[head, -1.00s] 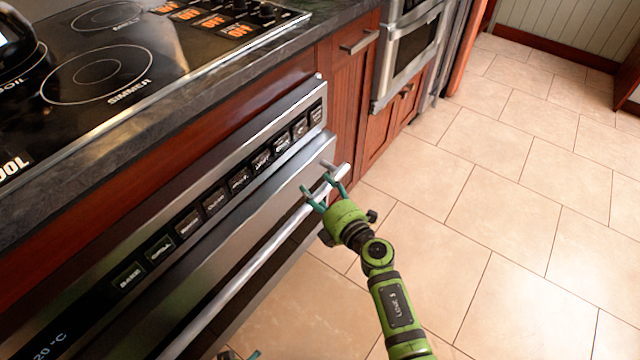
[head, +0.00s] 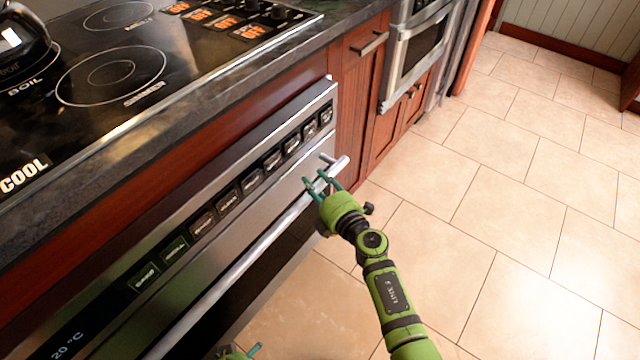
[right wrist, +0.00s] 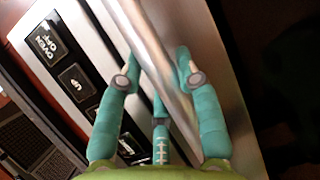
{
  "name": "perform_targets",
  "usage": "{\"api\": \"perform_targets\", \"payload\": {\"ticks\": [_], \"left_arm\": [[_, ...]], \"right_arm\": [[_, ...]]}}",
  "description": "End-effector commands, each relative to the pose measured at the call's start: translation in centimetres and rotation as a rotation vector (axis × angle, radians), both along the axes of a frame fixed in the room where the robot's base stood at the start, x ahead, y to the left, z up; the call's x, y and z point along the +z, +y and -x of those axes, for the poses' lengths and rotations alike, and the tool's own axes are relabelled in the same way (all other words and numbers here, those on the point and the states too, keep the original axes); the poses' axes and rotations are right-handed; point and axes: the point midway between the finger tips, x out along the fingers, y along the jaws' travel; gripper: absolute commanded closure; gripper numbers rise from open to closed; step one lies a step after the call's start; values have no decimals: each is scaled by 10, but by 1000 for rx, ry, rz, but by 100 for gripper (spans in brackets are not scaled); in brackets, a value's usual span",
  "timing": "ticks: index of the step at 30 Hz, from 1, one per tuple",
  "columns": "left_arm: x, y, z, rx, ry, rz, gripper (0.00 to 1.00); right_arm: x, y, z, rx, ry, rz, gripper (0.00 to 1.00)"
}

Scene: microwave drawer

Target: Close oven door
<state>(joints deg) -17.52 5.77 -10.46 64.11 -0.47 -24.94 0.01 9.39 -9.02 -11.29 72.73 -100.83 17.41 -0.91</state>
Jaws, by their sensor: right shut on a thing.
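The oven door (head: 262,212) is a steel-edged front with dark glass, below the button panel. In the head view it stands almost upright and close under the panel; I cannot tell whether a thin gap is left. Its silver bar handle (head: 240,262) runs along the front and also crosses the right wrist view (right wrist: 165,60). My right gripper (head: 318,183) is shut on the handle near its far right end, with fingers on both sides of the bar. My left gripper (head: 250,350) barely shows at the bottom edge, below the handle; its jaws are mostly hidden.
Above the oven is a dark countertop with a black cooktop (head: 110,75) and a kettle (head: 22,38) at the left. Wooden cabinets (head: 358,105) and a built-in steel appliance (head: 420,50) stand beyond. The tiled floor (head: 520,220) at the right is clear.

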Motion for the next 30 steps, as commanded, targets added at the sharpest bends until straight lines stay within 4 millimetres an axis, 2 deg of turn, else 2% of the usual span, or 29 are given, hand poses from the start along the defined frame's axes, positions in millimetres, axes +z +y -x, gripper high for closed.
{"api": "perform_targets", "payload": {"ticks": [1, 5, 6, 7, 20, 26, 30], "left_arm": [[0, -1, 0, 0, 0, 1, 0], [0, -1, 0, 0, 0, 1, 0], [0, -1, 0, 0, 0, 1, 0], [0, -1, 0, 0, 0, 1, 0], [0, -1, 0, 0, 1, 1, 0], [0, -1, 0, 0, 0, 1, 0], [0, -1, 0, 0, 0, 1, 0]], "right_arm": [[7, 5, -2, 6, -9, -11, 100], [8, 6, -2, 8, -12, -13, 100], [8, 6, -2, 8, -12, -12, 50], [8, 6, -2, 8, -12, -12, 41], [5, 1, 3, 6, -7, -6, 41], [7, -13, 28, 8, -8, -3, 41], [11, -28, 52, 7, -7, -5, 41]]}}
